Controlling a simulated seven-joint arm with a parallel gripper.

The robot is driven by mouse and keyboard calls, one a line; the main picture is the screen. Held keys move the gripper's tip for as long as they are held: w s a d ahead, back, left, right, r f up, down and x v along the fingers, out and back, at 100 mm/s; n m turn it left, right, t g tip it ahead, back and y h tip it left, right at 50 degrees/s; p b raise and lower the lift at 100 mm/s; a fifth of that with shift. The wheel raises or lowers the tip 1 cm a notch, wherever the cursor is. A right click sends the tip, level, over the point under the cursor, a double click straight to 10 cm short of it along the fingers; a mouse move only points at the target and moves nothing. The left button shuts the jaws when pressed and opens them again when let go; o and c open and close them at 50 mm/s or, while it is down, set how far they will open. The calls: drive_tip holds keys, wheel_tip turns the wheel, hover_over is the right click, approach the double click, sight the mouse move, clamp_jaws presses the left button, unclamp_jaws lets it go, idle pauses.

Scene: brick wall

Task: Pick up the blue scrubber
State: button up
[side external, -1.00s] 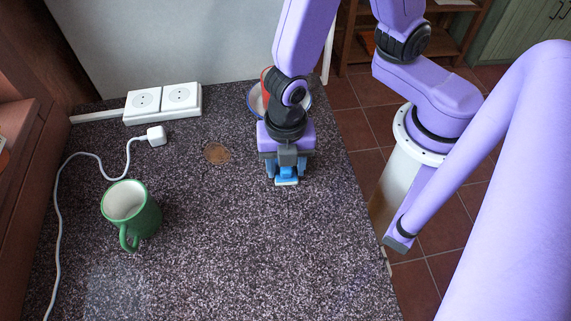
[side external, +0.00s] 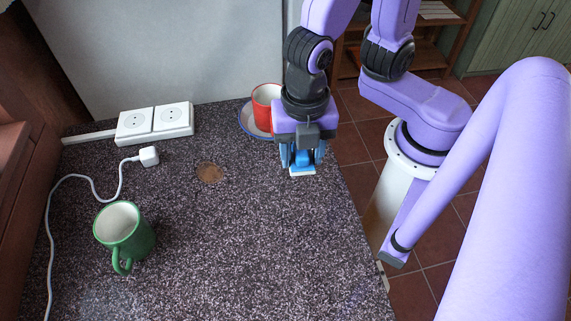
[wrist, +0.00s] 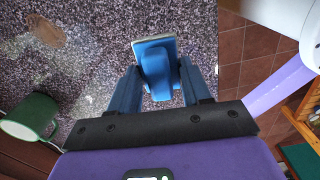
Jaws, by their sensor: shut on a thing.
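The blue scrubber (wrist: 155,72) has a blue grip and a pale base. In the wrist view it lies between the two blue fingers of my gripper (wrist: 158,82), which are shut on its grip. In the side view my gripper (side external: 303,153) points down near the right edge of the counter. The scrubber's pale base (side external: 302,171) shows below the fingertips, and its upper part is hidden by them. It appears raised above the counter, though the gap is hard to judge.
A red mug (side external: 264,106) on a blue-rimmed white plate (side external: 246,121) stands just behind my gripper. A green mug (side external: 125,235) stands at left. A white socket block (side external: 153,122) and a plug with cable (side external: 149,156) are at back left. The middle of the counter (side external: 230,240) is clear.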

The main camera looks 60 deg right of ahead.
drive_tip(key=s+d+r, duration=0.5)
drive_tip(key=s+d, duration=0.2)
idle(0.3)
